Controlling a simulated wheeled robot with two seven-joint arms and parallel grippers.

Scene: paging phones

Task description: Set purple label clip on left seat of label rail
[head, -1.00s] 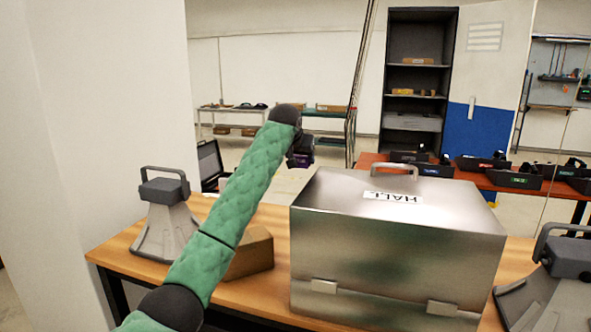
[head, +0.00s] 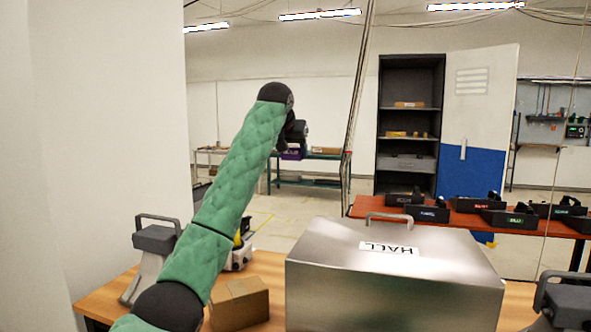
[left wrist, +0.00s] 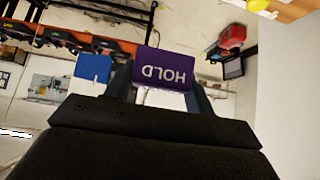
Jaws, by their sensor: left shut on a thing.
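The purple label clip (left wrist: 165,70) marked "HOLD" is between the fingers of my left gripper (left wrist: 163,88) in the left wrist view, which is shut on it. In the head view the left gripper (head: 293,148) is raised in the air beyond the wooden table, with a bit of the purple clip (head: 292,154) showing under it. I cannot make out the label rail for certain. My right gripper is not in view.
A metal case (head: 390,275) marked "HALL" stands on the wooden table (head: 100,304), with a cardboard box (head: 240,303) to its left. Grey handled devices stand at the left (head: 155,250) and right (head: 570,300). Black trays (head: 427,213) line a red-brown table behind.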

